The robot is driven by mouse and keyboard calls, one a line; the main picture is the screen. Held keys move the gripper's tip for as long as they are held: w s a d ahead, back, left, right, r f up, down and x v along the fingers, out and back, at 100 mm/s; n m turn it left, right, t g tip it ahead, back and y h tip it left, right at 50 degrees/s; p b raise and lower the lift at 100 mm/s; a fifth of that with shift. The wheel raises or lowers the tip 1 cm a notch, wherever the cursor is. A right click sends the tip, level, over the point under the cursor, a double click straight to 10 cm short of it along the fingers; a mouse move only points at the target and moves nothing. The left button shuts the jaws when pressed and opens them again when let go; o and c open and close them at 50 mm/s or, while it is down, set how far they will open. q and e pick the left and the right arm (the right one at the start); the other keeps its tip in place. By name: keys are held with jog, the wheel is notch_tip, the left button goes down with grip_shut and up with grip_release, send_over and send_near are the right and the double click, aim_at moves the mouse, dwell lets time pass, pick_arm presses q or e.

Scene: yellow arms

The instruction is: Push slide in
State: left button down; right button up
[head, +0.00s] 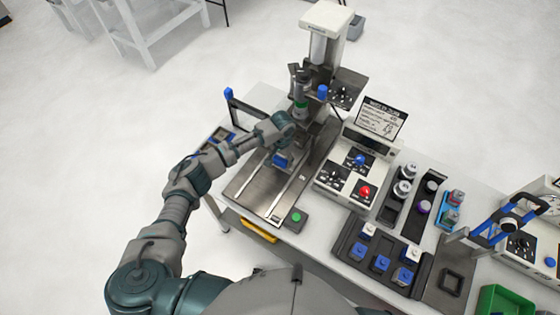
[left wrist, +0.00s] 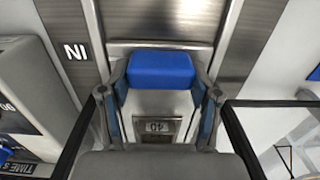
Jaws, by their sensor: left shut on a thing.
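The slide (left wrist: 158,103) is a metal carriage with a blue block handle (left wrist: 160,70) and a small plate marked 40. It sits on a brushed metal bed with two rails (head: 262,192) in front of a tall press (head: 320,45). My left gripper (left wrist: 159,84) is shut on the blue handle, one finger at each side of it. In the head view the left gripper (head: 281,158) is at the bed's middle, and my forearm partly hides the handle. An "IN" label (left wrist: 75,50) is beside the slide. The right gripper is not in view.
A control box (head: 355,165) with blue and red knobs stands right of the bed. A green button (head: 295,217) is at the bed's front right. Dark racks (head: 385,262) with blue and white pieces and a green bin (head: 503,300) lie further right.

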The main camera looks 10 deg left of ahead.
pick_arm(q)
jog(key=shift+r, duration=0.2)
jog(key=c, duration=0.6)
grip_release()
jog(key=shift+w+a, duration=0.1)
jog(key=shift+a, duration=0.05)
jog(key=shift+c, duration=0.2)
jog(key=o, duration=0.4)
jog(key=shift+a, duration=0.15)
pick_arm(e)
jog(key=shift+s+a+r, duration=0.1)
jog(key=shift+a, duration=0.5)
pick_arm(q)
jog(key=shift+s, duration=0.2)
jog(key=shift+d, duration=0.25)
jog(key=shift+d+r, duration=0.1)
jog(key=shift+r, duration=0.15)
notch_tip(320, 180, up, 11)
jog(key=shift+a, duration=0.25)
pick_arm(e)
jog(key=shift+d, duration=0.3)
